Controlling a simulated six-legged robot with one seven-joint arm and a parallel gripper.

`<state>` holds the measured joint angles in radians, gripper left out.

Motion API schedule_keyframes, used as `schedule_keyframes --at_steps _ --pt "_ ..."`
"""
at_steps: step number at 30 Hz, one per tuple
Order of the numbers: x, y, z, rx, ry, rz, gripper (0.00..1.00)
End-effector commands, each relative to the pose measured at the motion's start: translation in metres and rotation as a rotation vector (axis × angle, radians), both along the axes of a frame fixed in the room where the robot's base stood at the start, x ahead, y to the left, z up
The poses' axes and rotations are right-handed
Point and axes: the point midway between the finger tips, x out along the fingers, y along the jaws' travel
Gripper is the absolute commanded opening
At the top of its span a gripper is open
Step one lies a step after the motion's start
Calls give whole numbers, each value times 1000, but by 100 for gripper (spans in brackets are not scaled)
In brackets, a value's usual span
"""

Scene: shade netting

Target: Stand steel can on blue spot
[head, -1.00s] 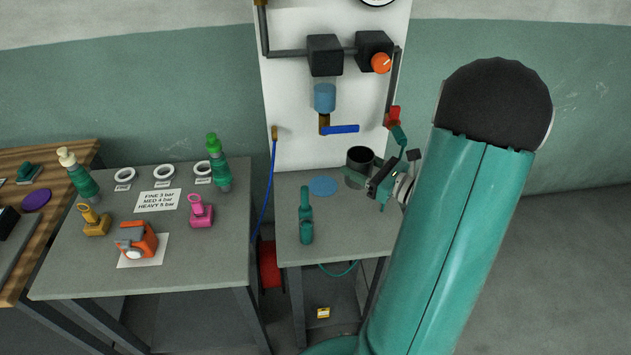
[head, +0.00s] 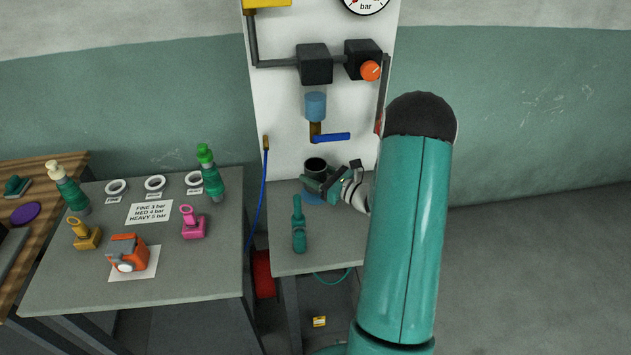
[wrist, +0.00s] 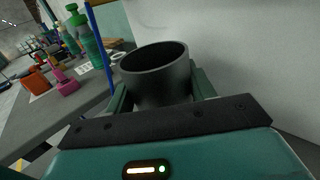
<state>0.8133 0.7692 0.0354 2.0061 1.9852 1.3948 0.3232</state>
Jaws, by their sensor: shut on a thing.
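The steel can (head: 316,165) is a dark, open-topped cylinder, upright in the head view. It also fills the middle of the wrist view (wrist: 158,80), where it looks a little tilted with the camera. My gripper (head: 316,182) is shut on the can, with a green finger at each side of it.
A white panel with a blue-handled valve (head: 331,137) rises behind. The left table (head: 80,275) holds bottles, rings and an orange device (head: 127,252).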

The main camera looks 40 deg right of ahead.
Motion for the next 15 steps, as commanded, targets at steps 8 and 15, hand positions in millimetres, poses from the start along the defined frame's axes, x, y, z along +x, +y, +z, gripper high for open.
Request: schedule_keyframes --at_steps 8,15 --pt "1 1 -30 0 0 1 27" --pt "0 0 -32 0 0 0 27"
